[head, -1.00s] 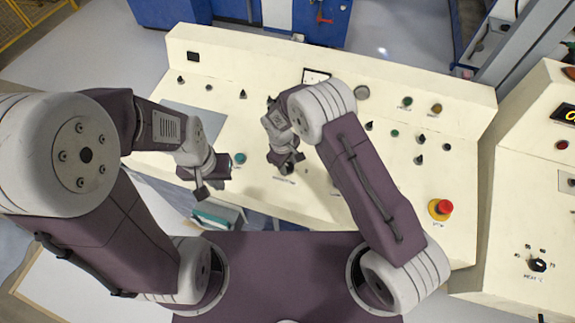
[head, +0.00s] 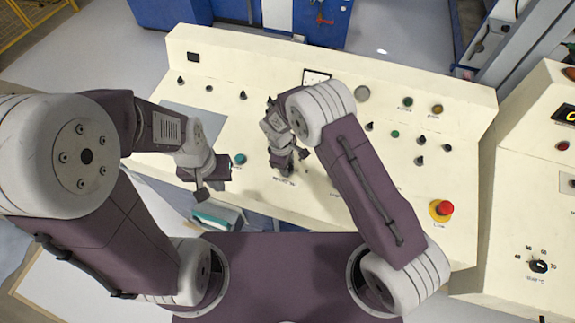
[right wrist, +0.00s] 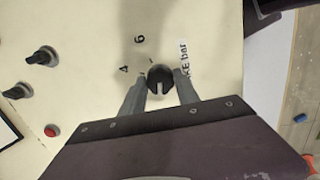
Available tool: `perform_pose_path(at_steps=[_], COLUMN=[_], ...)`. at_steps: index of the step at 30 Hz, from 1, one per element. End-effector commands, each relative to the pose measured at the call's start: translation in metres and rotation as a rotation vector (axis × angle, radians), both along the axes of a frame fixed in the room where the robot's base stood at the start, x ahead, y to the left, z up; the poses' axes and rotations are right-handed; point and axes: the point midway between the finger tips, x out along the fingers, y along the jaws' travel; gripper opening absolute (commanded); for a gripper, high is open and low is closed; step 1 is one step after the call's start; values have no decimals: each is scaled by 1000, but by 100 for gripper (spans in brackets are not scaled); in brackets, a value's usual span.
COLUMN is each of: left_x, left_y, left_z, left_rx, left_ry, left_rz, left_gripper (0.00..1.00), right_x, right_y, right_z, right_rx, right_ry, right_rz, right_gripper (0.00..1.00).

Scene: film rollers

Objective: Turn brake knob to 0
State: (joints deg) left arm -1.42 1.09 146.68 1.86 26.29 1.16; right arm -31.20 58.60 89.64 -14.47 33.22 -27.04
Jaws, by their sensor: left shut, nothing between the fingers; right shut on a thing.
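The brake knob (right wrist: 160,78) is a round black knob on the cream panel. In the right wrist view it sits between the two fingertips, with a light mark on its lower side. The digits 4 and 6 and a label ending in "KE bar" (right wrist: 185,60) show around it. My right gripper (right wrist: 152,92) is shut on the knob. In the head view my right gripper (head: 287,168) is down at the panel and mostly covers the knob. My left gripper (head: 202,190) is shut and empty, over the panel's left front edge.
Several small black knobs, including one (right wrist: 44,56), and a red button (right wrist: 51,130) show beside it. A teal button (head: 239,159) sits between my grippers. A red emergency stop (head: 444,208) is at the right. A second panel (head: 530,200) stands further right.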

Motion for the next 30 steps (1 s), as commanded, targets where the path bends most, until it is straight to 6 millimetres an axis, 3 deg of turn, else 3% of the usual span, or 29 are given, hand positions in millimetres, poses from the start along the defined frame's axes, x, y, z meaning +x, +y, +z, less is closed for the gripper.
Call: perform_pose_path(at_steps=[2,3,5,6,17,24,30], left_x=[0,0,0,0,0,0,0], left_y=[0,0,0,0,0,0,0], left_z=[0,0,0,0,-4,-17,-20], left_rx=[0,0,0,0,0,0,0], left_ry=[0,0,0,0,0,0,0], left_rz=[0,0,0,0,0,0,0], left_gripper=[0,0,0,0,0,0,0], right_x=[2,2,1,1,1,-2,-4], right_y=[1,1,1,1,2,9,12], right_z=[1,1,1,1,8,60,87], right_rx=[2,2,3,3,3,5,3], right_ry=[-5,-5,-4,-4,-4,-7,-4], right_rz=[3,3,3,3,1,1,2], right_gripper=[0,40,57,59,59,59,59])
